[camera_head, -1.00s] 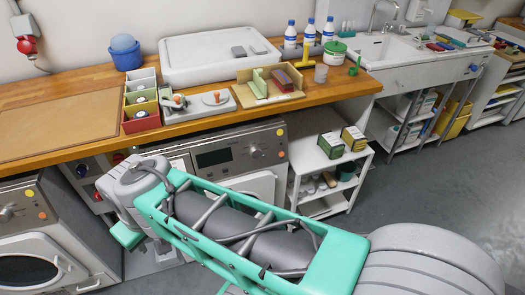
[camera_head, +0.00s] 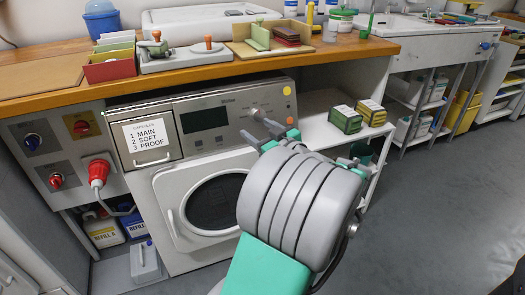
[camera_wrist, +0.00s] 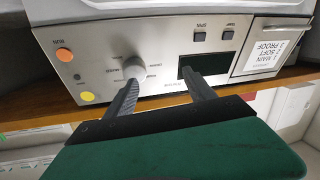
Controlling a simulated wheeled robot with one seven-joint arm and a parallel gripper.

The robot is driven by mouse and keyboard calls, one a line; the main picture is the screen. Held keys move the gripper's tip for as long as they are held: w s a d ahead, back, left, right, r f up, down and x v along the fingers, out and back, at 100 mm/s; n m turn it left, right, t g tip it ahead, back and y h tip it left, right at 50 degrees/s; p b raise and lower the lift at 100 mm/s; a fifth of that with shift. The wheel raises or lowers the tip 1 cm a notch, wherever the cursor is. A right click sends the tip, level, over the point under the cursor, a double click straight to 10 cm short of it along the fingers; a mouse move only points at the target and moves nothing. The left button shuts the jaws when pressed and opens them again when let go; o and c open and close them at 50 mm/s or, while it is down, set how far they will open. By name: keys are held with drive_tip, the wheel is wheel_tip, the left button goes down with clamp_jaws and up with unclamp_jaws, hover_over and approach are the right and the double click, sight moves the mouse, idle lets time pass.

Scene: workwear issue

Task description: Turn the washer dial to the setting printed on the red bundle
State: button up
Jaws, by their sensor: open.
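The washer (camera_head: 160,215) stands under the wooden counter, with a panel of display, buttons and a round dial. The silver dial (camera_wrist: 134,68) shows in the wrist view, where the panel appears upside down; the small print around it is too blurred to read. My gripper (camera_wrist: 158,80) is open in front of the panel. Its left finger overlaps the dial's edge, its right finger lies before the display; contact cannot be told. In the head view my gripper (camera_head: 260,131) is just below the dial. A dark red stack (camera_head: 287,36), perhaps the red bundle, lies in a tray; no print is legible.
A drawer label (camera_head: 146,133) reads 1 MAIN, 2 SOFT, 3 PROOF. The counter edge (camera_head: 190,73) overhangs the panel closely. A red plug (camera_head: 98,172) hangs left of the washer. A white trolley with green and yellow boxes (camera_head: 345,119) stands right. The floor at right is clear.

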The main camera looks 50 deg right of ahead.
sight(260, 116)
drive_tip(key=s+d+h, duration=0.2)
drive_tip(key=s+d, duration=0.1)
drive_tip(key=s, duration=0.1)
drive_tip(key=shift+m+t, duration=0.3)
drive_tip(key=b+x, duration=0.1)
drive_tip(key=x, duration=0.7)
drive_tip(key=shift+a, duration=0.1)
drive_tip(key=c, duration=1.4)
drive_tip(key=shift+o, duration=0.2)
